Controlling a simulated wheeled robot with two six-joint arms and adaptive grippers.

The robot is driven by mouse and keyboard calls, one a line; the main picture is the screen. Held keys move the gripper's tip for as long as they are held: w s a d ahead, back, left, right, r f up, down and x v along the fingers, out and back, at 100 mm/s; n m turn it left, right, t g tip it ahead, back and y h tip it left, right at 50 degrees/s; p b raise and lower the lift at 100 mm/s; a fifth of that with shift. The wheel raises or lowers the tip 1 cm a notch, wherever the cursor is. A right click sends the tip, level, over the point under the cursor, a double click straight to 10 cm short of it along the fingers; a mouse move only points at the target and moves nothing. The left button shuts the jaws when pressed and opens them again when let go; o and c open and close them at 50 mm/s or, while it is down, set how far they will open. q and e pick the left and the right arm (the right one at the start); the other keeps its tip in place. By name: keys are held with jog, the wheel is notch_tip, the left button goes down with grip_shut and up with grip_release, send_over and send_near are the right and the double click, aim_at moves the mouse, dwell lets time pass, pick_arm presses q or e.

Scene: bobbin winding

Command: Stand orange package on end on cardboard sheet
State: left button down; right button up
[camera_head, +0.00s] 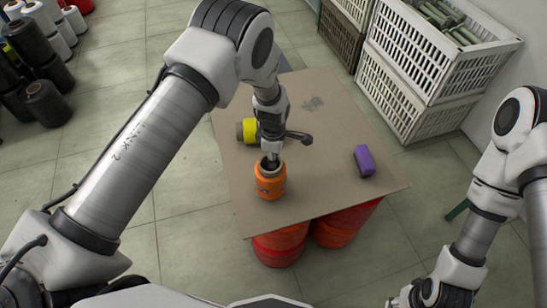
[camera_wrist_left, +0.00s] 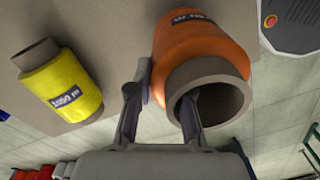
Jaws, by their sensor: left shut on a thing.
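The orange package (camera_head: 270,184), a wound package on a brown tube, is upright with its open tube end up, at the near part of the cardboard sheet (camera_head: 325,120). Whether its base touches the sheet is hard to tell. My left gripper (camera_head: 271,158) is above it, shut on its tube wall. In the left wrist view, one finger of the gripper (camera_wrist_left: 163,95) goes inside the tube of the orange package (camera_wrist_left: 198,40) and the other is outside. My right gripper (camera_head: 424,294) is low at the right, away from the sheet; its jaws are unclear.
A yellow package (camera_head: 249,131) lies on its side behind the orange one, partly hidden by my left arm. Red drums (camera_head: 281,246) support the sheet. White crates (camera_head: 412,75) stand behind right; dark cones (camera_head: 46,103) stand far left.

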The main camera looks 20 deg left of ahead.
pick_arm(q)
jog(key=c, duration=1)
grip_release()
jog(key=shift+r, duration=0.15)
notch_tip(320, 180, up, 12)
jog(key=shift+w, duration=0.1)
